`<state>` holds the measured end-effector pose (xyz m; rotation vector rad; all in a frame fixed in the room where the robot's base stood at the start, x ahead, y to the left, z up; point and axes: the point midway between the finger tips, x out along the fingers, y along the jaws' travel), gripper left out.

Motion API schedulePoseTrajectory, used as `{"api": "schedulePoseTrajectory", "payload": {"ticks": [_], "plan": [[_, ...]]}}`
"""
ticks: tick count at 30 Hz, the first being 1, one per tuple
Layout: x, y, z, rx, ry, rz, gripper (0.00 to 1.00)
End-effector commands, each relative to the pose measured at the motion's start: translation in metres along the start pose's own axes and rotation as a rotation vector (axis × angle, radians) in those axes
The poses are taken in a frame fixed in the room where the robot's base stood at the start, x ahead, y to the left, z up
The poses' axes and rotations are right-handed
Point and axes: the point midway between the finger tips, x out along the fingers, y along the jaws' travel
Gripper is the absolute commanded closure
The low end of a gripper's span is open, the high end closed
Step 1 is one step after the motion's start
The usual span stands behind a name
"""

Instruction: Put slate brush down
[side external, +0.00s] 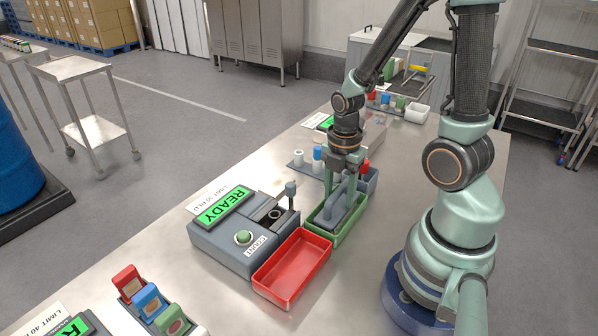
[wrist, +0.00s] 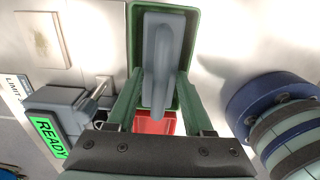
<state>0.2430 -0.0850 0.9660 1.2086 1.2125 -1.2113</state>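The slate brush (side external: 337,215) is a grey block with a raised handle. It sits in the green tray (side external: 341,239), and it also shows from above in the wrist view (wrist: 161,40). My gripper (wrist: 160,76) is directly over the tray, its two green fingers on either side of the brush handle. There is a gap between the fingers and the handle, so the gripper looks open. In the side view my gripper (side external: 341,186) points down, and its fingers partly hide the brush.
An empty red tray (side external: 292,268) lies in front of the green one. A grey counter box (side external: 232,243) with a green READY sign (side external: 224,206) and an upright post stands to the left. Several coloured pegs stand behind. Coloured blocks (side external: 149,300) lie at front left.

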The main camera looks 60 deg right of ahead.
Motion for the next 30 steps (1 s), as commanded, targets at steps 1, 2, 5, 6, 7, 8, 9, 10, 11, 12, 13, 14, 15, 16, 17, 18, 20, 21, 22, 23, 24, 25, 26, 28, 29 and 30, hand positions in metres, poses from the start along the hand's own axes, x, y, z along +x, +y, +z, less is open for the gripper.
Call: {"api": "schedulePoseTrajectory", "payload": {"ticks": [1,2,5,6,7,8,9,10,11,12,13,14,15,16,17,18,20,21,22,23,24,25,26,28,29,30], "plan": [[0.0,0.0,0.0,0.0,0.0,0.0,0.48],[0.0,0.0,0.0,0.0,0.0,0.0,0.48],[0.0,0.0,0.0,0.0,0.0,0.0,0.48],[-0.001,0.0,0.0,0.0,0.0,0.001,0.48],[-0.002,0.0,0.0,0.0,0.0,0.001,0.48],[-0.003,0.0,0.0,0.0,0.0,0.001,0.48],[-0.006,0.001,0.0,0.0,-0.001,0.002,0.48],[-0.008,0.001,0.0,0.0,-0.001,0.003,0.48],[-0.011,0.001,0.0,0.0,-0.002,0.004,0.48],[-0.015,0.001,0.001,0.0,-0.002,0.005,0.48],[-0.019,0.002,0.001,0.0,-0.002,0.006,0.48],[-0.023,0.002,0.001,0.0,-0.002,0.006,0.48],[-0.029,0.001,0.001,0.0,-0.002,0.007,0.48],[-0.034,0.002,0.001,0.0,-0.003,0.008,0.48],[-0.039,0.002,0.001,0.0,-0.003,0.009,0.48],[-0.045,0.002,0.001,0.0,-0.003,0.008,0.48],[-0.055,0.001,0.0,0.0,-0.003,0.007,0.48],[-0.063,0.002,0.001,0.0,-0.003,0.008,0.48],[-0.068,0.002,0.001,0.0,-0.003,0.008,0.48],[-0.073,0.002,0.001,0.0,-0.003,0.009,0.48],[-0.08,0.001,0.0,0.0,-0.003,0.008,0.48],[-0.086,0.002,0.0,0.0,-0.003,0.007,0.48],[-0.091,0.002,0.0,0.0,-0.003,0.007,0.48],[-0.102,0.001,0.0,0.0,-0.002,0.006,0.48],[-0.106,0.001,0.0,0.0,-0.002,0.005,0.48],[-0.111,0.001,0.0,0.0,-0.001,0.004,0.48]]}}
